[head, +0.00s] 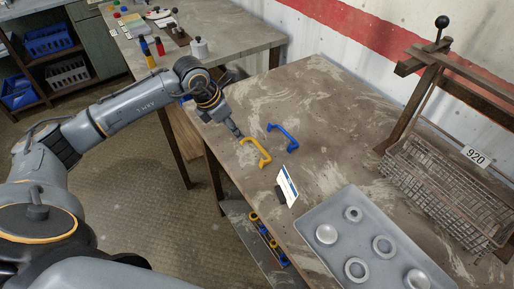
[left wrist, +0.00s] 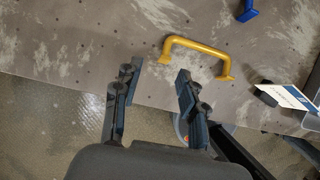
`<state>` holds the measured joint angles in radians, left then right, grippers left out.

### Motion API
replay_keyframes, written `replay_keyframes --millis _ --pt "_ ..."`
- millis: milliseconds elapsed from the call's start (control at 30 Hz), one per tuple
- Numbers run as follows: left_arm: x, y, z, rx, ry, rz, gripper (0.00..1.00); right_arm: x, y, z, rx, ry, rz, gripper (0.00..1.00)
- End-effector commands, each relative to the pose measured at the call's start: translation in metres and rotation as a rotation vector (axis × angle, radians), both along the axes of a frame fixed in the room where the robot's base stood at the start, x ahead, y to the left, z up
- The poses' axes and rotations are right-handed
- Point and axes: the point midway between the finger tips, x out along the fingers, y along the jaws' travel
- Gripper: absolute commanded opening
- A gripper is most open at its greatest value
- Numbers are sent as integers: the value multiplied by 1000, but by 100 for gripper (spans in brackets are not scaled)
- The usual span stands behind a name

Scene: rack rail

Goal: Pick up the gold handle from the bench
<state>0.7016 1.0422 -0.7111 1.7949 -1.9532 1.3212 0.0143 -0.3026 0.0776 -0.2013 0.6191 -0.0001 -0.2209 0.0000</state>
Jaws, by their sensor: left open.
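The gold handle (head: 257,151) lies on the bench (head: 315,100) near its front left edge. In the left wrist view the gold handle (left wrist: 198,46) lies ahead of the fingertips, slightly right of the gap between them. My left gripper (head: 238,133) is just beside the handle's upper left end in the head view. In the left wrist view my left gripper (left wrist: 158,82) is open, with nothing between its fingers and its tips over the bench edge. My right gripper is not in view.
A blue handle (head: 283,137) lies close to the right of the gold one. A small card on a stand (head: 287,186) stands below it. A grey tray (head: 330,212) with several round metal parts and a wire basket (head: 440,185) are farther right. Bare bench lies above the handles.

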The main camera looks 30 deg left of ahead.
Motion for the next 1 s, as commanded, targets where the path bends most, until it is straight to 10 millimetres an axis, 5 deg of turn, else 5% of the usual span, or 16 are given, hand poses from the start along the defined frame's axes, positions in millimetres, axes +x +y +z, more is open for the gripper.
replay_keyframes --millis 300,600,800,1000 --pt "13 -15 -38 -1 3 -1 42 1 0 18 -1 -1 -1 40" --pt "14 -16 -44 -1 1 -2 42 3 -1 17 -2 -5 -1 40" --pt "14 -15 -44 -1 1 -2 1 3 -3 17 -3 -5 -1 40" --pt "15 -15 -43 -2 0 -2 0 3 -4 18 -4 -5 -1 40"
